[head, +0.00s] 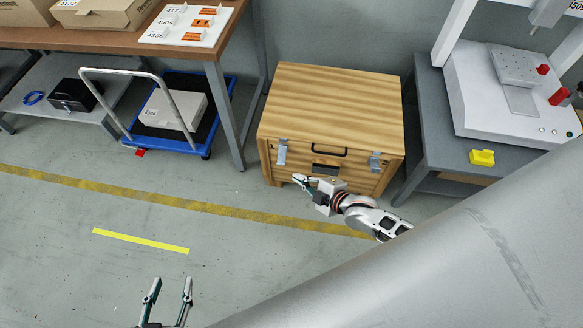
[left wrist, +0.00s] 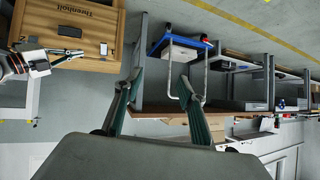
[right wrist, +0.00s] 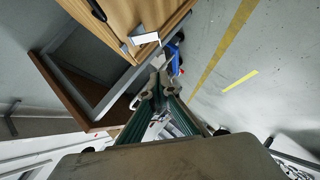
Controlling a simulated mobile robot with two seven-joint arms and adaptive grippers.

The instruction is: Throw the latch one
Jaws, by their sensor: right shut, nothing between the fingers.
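A wooden chest (head: 330,112) has two metal latches on its front, a left latch (head: 281,152) and a right latch (head: 375,162), with a black handle (head: 325,149) between them. I cannot read a number on either latch. My right gripper (head: 298,180) is shut and empty in front of the chest, below and slightly right of the left latch, apart from it. In the right wrist view its fingertips (right wrist: 160,84) meet, and a pale latch plate (right wrist: 145,38) shows beyond them. My left gripper (head: 170,282) is open and empty over the floor, far from the chest.
A workbench (head: 120,38) stands at left, with a blue trolley (head: 180,120) partly under it. A grey table (head: 430,110) at right carries a white machine (head: 500,100) and a yellow block (head: 482,157). The floor before the chest is clear.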

